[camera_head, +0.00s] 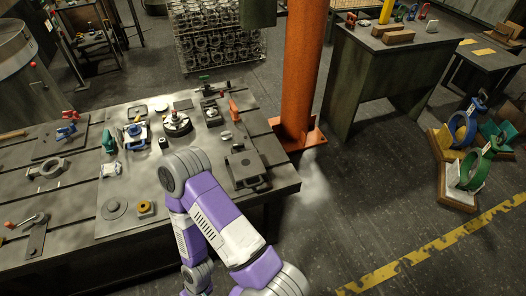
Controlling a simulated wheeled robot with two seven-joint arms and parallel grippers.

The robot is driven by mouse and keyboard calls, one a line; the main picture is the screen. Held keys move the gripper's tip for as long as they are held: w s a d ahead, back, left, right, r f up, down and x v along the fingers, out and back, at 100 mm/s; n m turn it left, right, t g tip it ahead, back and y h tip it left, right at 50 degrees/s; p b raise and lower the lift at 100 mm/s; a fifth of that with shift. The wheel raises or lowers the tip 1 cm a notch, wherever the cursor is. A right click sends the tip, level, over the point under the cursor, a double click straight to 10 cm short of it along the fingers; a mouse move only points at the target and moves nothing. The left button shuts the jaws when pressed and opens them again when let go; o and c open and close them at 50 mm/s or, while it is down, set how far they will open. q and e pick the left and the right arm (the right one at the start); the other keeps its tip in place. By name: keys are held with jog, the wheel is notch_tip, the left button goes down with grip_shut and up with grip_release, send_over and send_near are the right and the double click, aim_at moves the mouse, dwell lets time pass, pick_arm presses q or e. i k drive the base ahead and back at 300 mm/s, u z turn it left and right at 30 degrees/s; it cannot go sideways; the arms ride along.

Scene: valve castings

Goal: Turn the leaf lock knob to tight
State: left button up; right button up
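The work table (185,215) on the left carries several small fixtures, and I cannot tell for sure which one is the leaf lock knob. A fixture with red and blue handles (67,130) is at the left. A green-handled piece (108,141) stands beside a blue clamp (135,132). A red lever (233,108) stands upright at the back right. A purple and white arm of mine covers part of the table's front. Neither gripper's fingers are in view.
A dark block fixture (246,168) sits at the table's right end. An orange column (299,75) stands behind it on the right. A wire rack of castings (217,45) is at the back. Colored valve rings (467,170) stand on the floor at right. The floor between is open.

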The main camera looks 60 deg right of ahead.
aim_at(238, 146)
jog(key=k, duration=0.45)
jog(key=z, duration=0.9)
